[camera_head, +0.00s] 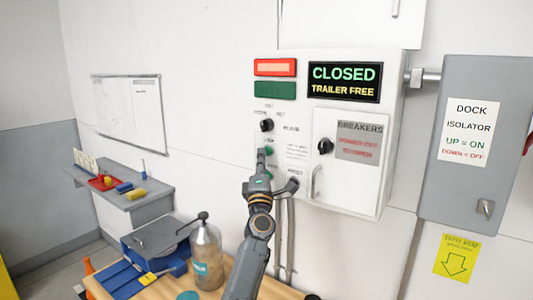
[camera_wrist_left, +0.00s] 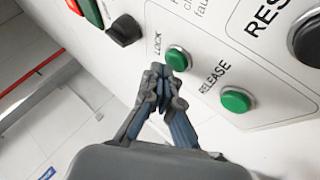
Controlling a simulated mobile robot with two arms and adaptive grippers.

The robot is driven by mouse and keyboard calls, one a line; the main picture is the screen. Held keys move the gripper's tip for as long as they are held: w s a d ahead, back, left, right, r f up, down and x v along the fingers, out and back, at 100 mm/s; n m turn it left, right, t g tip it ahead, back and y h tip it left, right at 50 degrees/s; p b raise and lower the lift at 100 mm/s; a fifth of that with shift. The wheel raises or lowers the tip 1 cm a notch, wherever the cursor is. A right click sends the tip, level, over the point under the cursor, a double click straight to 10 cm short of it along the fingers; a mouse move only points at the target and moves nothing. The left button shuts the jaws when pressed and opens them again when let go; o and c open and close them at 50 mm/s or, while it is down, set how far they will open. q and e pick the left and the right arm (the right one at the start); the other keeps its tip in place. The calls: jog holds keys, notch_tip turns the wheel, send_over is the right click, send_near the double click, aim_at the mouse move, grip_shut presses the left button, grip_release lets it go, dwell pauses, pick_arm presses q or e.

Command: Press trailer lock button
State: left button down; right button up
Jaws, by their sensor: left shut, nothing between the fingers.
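The white control panel (camera_head: 355,190) hangs on the wall, and its display (camera_head: 344,82) reads CLOSED, TRAILER FREE. My left gripper (camera_head: 261,158) is shut and empty, its tips up at the panel's lower left. In the left wrist view the gripper tips (camera_wrist_left: 160,76) are beside the green LOCK button (camera_wrist_left: 179,57), overlapping its lower-left edge in the picture; whether they touch it I cannot tell. The green RELEASE button (camera_wrist_left: 236,100) is to the right of the tips, clear of them. My right gripper is not in view.
A black selector knob (camera_head: 267,125) sits above the buttons, below a red lamp (camera_head: 275,67) and a dark green one (camera_head: 274,90). A grey dock isolator box (camera_head: 470,190) is at right. A bottle (camera_head: 206,255) stands on a wooden table below my arm.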

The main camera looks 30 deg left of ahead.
pick_arm(q)
jog(key=shift+w+b, duration=0.4)
jog(key=shift+w, duration=0.05)
dwell(0.3)
dwell(0.3)
jog(key=shift+s+p, duration=0.8)
jog(key=shift+s, duration=0.05)
jog(key=s+p, duration=0.3)
jog(key=s, duration=0.2)
jog(key=shift+a+p, duration=0.2)
jog(key=shift+p, duration=0.1)
